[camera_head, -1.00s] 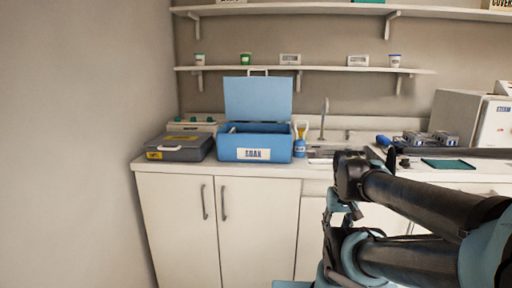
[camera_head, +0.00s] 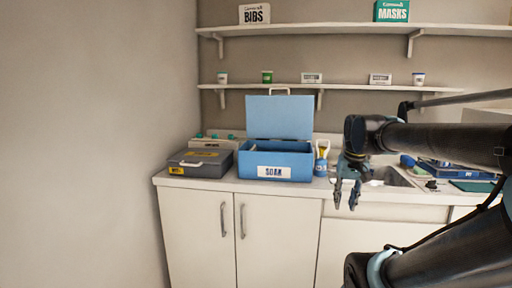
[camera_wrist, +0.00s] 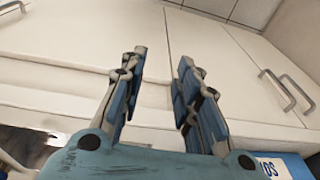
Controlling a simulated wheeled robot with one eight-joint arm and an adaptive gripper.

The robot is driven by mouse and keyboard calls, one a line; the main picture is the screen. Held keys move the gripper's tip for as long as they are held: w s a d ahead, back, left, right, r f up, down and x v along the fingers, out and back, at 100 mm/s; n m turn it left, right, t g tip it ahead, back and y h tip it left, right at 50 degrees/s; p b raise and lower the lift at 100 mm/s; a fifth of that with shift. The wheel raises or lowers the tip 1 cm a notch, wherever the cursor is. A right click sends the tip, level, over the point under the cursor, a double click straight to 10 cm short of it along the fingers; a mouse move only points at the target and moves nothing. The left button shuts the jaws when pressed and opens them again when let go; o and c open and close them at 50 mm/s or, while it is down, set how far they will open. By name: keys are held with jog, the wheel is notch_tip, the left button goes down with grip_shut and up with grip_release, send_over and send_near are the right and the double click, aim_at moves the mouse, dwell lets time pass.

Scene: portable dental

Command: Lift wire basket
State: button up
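I cannot make out a wire basket in either view. A blue box labelled SOAK (camera_head: 262,163) stands on the counter with its lid (camera_head: 279,117) raised at the back. Its inside is dark and mostly hidden by the front wall. My gripper (camera_head: 346,204) hangs fingers down to the right of the box, at about the counter's front edge in the picture. In the wrist view my gripper (camera_wrist: 162,62) has its two blue-grey fingers apart with nothing between them. Part of the blue box with its label shows at the lower right of that view (camera_wrist: 290,160).
A dark grey case (camera_head: 202,163) stands left of the box. A small blue bottle (camera_head: 321,167) stands just right of it. A sink (camera_head: 392,177) lies behind my gripper. A lower shelf (camera_head: 300,87) with small containers runs above the lid. White cabinet doors (camera_head: 197,225) are below.

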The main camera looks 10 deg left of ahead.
jog(key=w+a+r+g+y, duration=0.1)
jog(key=w+a+r, duration=1.95)
jog(key=r, duration=0.35)
jog(key=w+a+r, duration=0.4)
jog(key=a, duration=0.7)
jog(key=shift+g+y, duration=0.3)
jog(key=shift+g, duration=0.1)
jog(key=a+f, duration=0.1)
jog(key=f, duration=0.4)
jog(key=a+f, duration=0.1)
jog(key=f, duration=0.5)
jog(key=a+f, duration=0.1)
jog(key=f, duration=0.4)
jog(key=shift+w+f, duration=0.1)
jog(key=shift+f, duration=0.15)
grip_shut()
